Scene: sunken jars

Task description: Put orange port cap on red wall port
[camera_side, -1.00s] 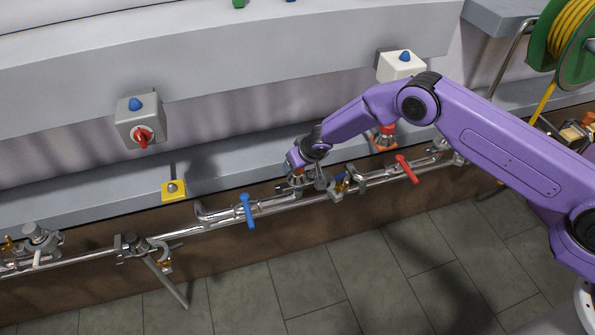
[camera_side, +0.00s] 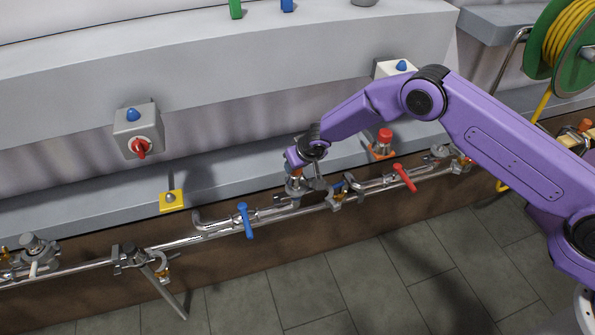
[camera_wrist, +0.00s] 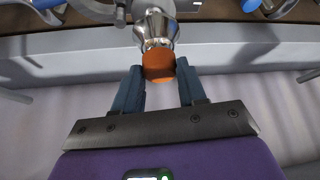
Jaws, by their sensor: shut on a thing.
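An orange cap (camera_wrist: 159,66) sits between the blue fingers of my gripper (camera_wrist: 160,74) in the wrist view, against the end of a shiny metal fitting (camera_wrist: 156,30). My gripper is shut on this cap. In the side view my gripper (camera_side: 295,174) points down at the metal pipework below the ledge; it mostly hides the cap there. A red-topped fitting (camera_side: 384,136) on an orange base stands on the ledge to its right. I cannot tell whether this is the red wall port.
A metal pipe (camera_side: 205,237) with clamps runs along the ledge, with a blue handle (camera_side: 246,221) left and a red handle (camera_side: 405,177) right of my gripper. A grey box with a red knob (camera_side: 140,147) hangs on the wall. A hose reel (camera_side: 568,45) is far right.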

